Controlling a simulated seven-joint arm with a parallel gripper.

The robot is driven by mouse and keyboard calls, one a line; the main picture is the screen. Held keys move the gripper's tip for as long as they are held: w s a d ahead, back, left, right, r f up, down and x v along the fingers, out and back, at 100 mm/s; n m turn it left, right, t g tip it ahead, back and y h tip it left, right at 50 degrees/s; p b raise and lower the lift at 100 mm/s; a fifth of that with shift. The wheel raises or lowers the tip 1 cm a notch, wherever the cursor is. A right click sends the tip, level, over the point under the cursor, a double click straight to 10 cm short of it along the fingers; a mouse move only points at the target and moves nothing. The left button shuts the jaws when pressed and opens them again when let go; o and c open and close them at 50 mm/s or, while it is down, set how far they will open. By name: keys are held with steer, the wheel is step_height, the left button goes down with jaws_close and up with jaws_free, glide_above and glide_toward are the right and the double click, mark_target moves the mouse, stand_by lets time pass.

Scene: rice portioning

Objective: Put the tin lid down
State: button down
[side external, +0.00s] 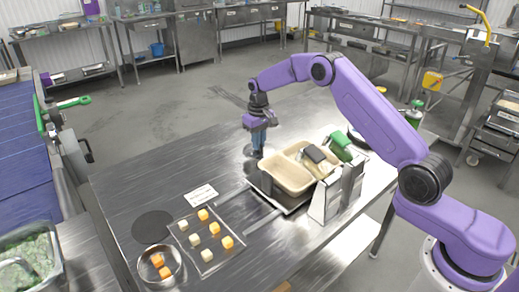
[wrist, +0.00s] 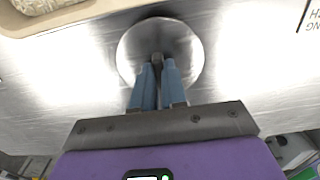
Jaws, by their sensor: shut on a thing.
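The tin lid (wrist: 187,45) is a round, shiny metal disc with a dark knob (wrist: 157,58), seen in the wrist view. My gripper (wrist: 160,68) has its two blue fingers shut on the knob from above. In the side view the lid (side external: 248,151) is a small grey disc under my gripper (side external: 257,152), left of the tray of tubs. It is level and at or very near the steel table (side external: 130,185); I cannot tell whether it touches. An open round tin (side external: 179,277) with orange cubes stands at the front left.
Two beige tubs (side external: 273,184) stand in a tray right of the lid. A dark round mat (side external: 152,225), a white label card (side external: 201,194) and a flat tray (side external: 211,269) of orange and pale cubes lie nearer the front. The table left of the lid is clear.

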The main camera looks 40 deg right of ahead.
steer(key=shift+f, duration=1.55)
steer(key=shift+f, duration=0.1)
steer(key=c, duration=1.2)
jaws_free()
